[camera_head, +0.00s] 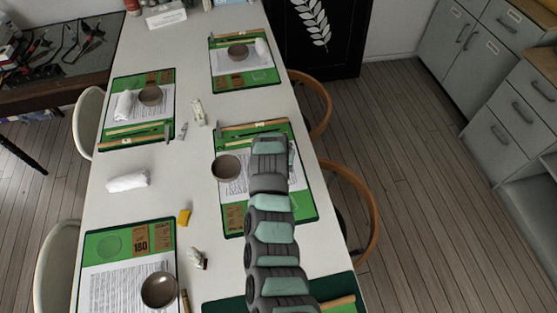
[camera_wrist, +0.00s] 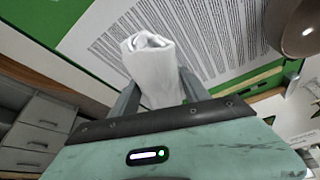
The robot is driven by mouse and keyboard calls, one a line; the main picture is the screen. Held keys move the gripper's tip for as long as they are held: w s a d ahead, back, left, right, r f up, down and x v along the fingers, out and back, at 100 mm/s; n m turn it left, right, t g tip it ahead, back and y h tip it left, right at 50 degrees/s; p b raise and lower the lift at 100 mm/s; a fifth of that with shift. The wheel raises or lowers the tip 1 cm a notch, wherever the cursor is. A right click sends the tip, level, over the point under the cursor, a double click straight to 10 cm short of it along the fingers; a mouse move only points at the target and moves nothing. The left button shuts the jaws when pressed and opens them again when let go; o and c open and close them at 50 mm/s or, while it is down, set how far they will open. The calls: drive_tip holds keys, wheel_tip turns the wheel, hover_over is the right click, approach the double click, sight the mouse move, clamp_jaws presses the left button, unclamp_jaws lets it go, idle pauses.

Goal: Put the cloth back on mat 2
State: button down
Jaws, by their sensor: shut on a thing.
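In the wrist view my gripper (camera_wrist: 158,85) is shut on a white rolled cloth (camera_wrist: 150,60), with one finger on each side of it. The cloth stands out past the fingers, over the printed sheet of a green mat. In the head view my arm covers the gripper and the held cloth above the middle right mat (camera_head: 233,217). Other mats are at the top (camera_head: 261,76), upper left (camera_head: 165,86) and lower left (camera_head: 95,243). I cannot read which is mat 2. Another rolled cloth (camera_head: 128,181) lies on the bare table, left of the middle.
Grey bowls sit on the mats, one at the middle right mat's left edge (camera_head: 226,167) and one at lower left (camera_head: 160,290). A yellow block (camera_head: 184,217) and small figures (camera_head: 198,258) stand on the white table (camera_head: 150,206). Chairs line both sides.

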drive_tip(key=c, duration=0.5)
unclamp_jaws()
